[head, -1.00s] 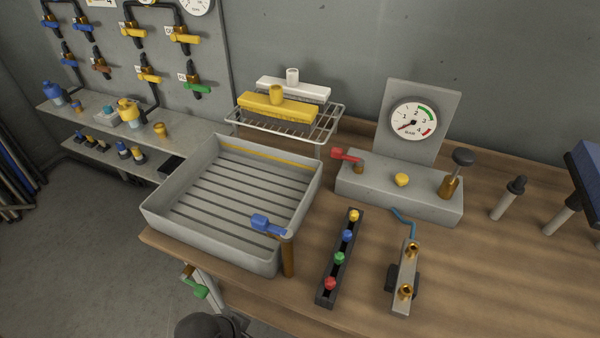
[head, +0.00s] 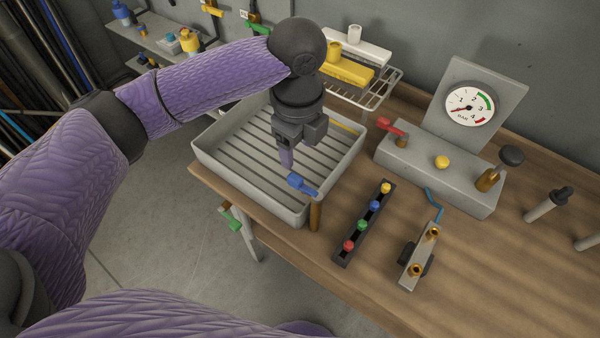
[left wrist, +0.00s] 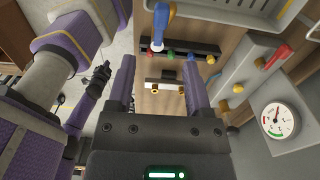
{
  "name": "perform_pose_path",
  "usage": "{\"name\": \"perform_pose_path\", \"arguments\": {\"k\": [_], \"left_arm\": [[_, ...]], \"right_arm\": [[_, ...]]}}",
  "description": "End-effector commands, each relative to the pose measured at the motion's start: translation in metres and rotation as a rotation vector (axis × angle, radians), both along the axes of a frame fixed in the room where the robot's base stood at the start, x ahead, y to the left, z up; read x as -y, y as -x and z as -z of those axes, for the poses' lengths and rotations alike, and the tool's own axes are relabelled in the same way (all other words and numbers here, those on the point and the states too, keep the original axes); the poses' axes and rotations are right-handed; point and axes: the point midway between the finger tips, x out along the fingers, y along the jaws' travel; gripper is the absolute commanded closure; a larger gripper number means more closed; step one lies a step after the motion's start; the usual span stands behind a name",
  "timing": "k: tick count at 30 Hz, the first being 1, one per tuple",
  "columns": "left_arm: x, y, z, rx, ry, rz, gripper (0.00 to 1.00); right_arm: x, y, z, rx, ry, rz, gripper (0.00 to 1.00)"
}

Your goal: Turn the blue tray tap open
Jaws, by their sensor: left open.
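The blue tray tap (head: 302,185) is a blue lever on a brown post at the front right corner of the grey tray (head: 205,160). In the head view its lever points left and slightly back, over the tray's rim. My left gripper (head: 286,162) hangs pointing down just above and behind the lever, apart from it as far as I can tell. In the left wrist view the left gripper (left wrist: 158,65) has its fingers wide apart with nothing between them, and the blue lever (left wrist: 162,22) lies beyond the fingertips. What looks like my right gripper (left wrist: 98,80) is small and dark there.
A black strip with coloured knobs (head: 363,225) and a brass-fitted block (head: 417,258) lie right of the tap. A gauge block with a red lever (head: 388,125) stands behind. A wire rack (head: 375,95) holds yellow and white pieces. Bench at right is mostly clear.

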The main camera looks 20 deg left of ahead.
Motion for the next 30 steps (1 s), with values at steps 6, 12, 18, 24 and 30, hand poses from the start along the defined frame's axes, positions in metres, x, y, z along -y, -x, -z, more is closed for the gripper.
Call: {"name": "perform_pose_path", "arguments": {"k": [6, 12, 18, 24, 30], "left_arm": [[0.0, 0.001, 0.056, -0.002, 0.0, -0.002, 0.35], [0.0, 0.001, 0.087, 0.0, 0.001, -0.003, 0.35], [0.001, 0.001, 0.091, 0.002, 0.002, -0.002, 0.35], [0.001, 0.001, 0.091, 0.002, 0.002, -0.002, 0.54], [0.001, 0.001, 0.091, 0.002, 0.002, -0.002, 0.97]], "right_arm": [[0.0, 0.001, 0.015, -0.004, 0.0, 0.0, 1.0], [0.0, 0.002, 0.021, -0.005, 0.0, 0.0, 1.0], [0.001, 0.002, 0.021, -0.005, 0.001, 0.001, 1.0], [0.001, 0.002, 0.021, -0.005, 0.002, 0.0, 1.0], [0.002, 0.002, 0.021, -0.005, 0.002, 0.0, 1.0]]}}
